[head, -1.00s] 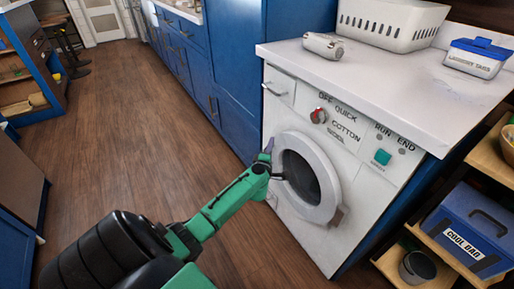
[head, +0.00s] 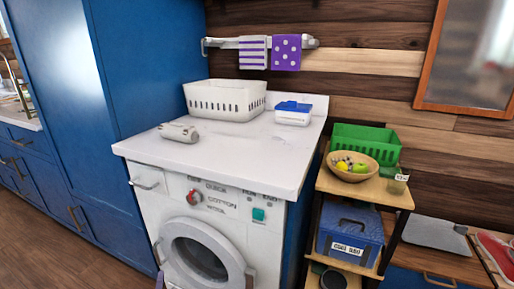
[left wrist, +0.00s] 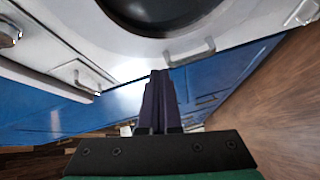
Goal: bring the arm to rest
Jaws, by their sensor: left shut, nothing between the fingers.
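My left gripper (left wrist: 160,85) shows in the left wrist view with its dark purple fingers pressed together and nothing between them. Its fingertips point at the white front of the washing machine (left wrist: 225,47), near the handle below the round door. Whether they touch it I cannot tell. In the head view only a small dark tip of my left gripper (head: 160,281) shows at the bottom edge, left of the washer's round door (head: 203,258). The door looks shut. My right gripper is not in view.
On the white counter (head: 230,150) stand a white basket (head: 225,100), a blue-lidded tub (head: 293,115) and a crumpled grey can (head: 178,132). A shelf at right holds a bowl (head: 352,170), green basket (head: 365,142) and blue box (head: 348,235). Blue cabinets stand at left.

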